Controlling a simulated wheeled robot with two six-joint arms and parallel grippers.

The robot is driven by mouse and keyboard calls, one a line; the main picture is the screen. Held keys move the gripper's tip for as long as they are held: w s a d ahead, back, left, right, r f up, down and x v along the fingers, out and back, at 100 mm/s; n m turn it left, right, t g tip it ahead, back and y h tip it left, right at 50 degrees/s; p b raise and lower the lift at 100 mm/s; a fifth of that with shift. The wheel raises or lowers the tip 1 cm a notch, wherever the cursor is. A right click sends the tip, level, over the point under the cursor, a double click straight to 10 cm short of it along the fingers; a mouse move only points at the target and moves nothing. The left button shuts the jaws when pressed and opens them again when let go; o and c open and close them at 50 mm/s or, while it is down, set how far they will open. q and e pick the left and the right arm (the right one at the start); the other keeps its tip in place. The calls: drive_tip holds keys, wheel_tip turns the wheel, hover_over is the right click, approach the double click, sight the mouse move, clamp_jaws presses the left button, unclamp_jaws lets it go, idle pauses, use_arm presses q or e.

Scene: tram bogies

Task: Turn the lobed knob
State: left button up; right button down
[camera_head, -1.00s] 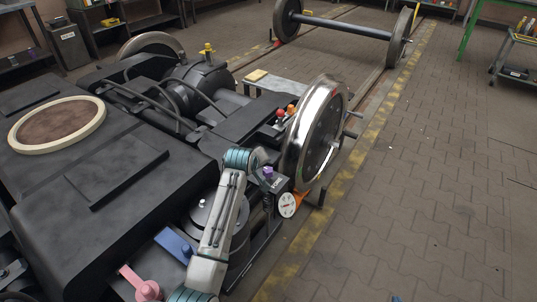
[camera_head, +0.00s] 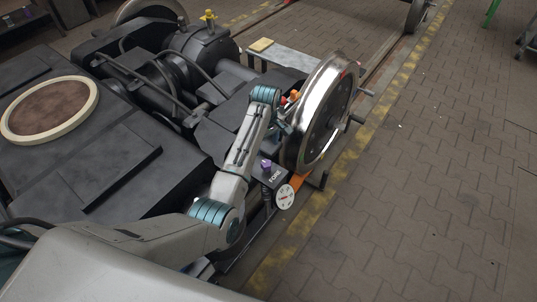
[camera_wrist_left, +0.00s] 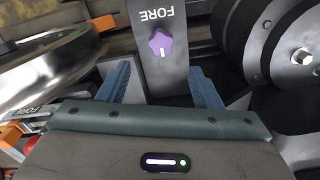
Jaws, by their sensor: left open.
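The lobed knob is small and purple with a pale mark; it sits on a dark grey box labelled FORE (camera_head: 271,174). In the head view the purple knob (camera_head: 266,164) is on top of this box, beside the big wheel. In the left wrist view the knob (camera_wrist_left: 160,44) is near the top centre, its pale mark pointing down the picture. My left gripper (camera_wrist_left: 160,70) is open, with blue fingers on either side below the knob and nothing between their tips. The knob appears beyond the fingertips, not gripped. My right gripper is not in view.
A shiny wheel (camera_head: 319,112) stands just right of the gripper, with orange and red caps (camera_head: 294,96) beside it. A round white dial (camera_head: 284,197) hangs on the box's front. Dark cylinders (camera_wrist_left: 285,45) lie right in the wrist view. Paved floor (camera_head: 430,190) is open.

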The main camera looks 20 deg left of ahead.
sight(266, 163)
use_arm(q)
wheel_tip(266, 163, down, 9)
drive_tip(key=shift+s+r+b, duration=0.15)
drive_tip(key=shift+b, duration=0.25)
drive_tip(key=shift+f, duration=0.55)
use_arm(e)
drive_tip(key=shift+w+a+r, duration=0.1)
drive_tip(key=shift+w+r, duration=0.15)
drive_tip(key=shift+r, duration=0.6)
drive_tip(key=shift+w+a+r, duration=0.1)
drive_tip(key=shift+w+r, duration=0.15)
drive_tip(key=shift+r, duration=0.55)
use_arm(q)
drive_tip(key=c, duration=1)
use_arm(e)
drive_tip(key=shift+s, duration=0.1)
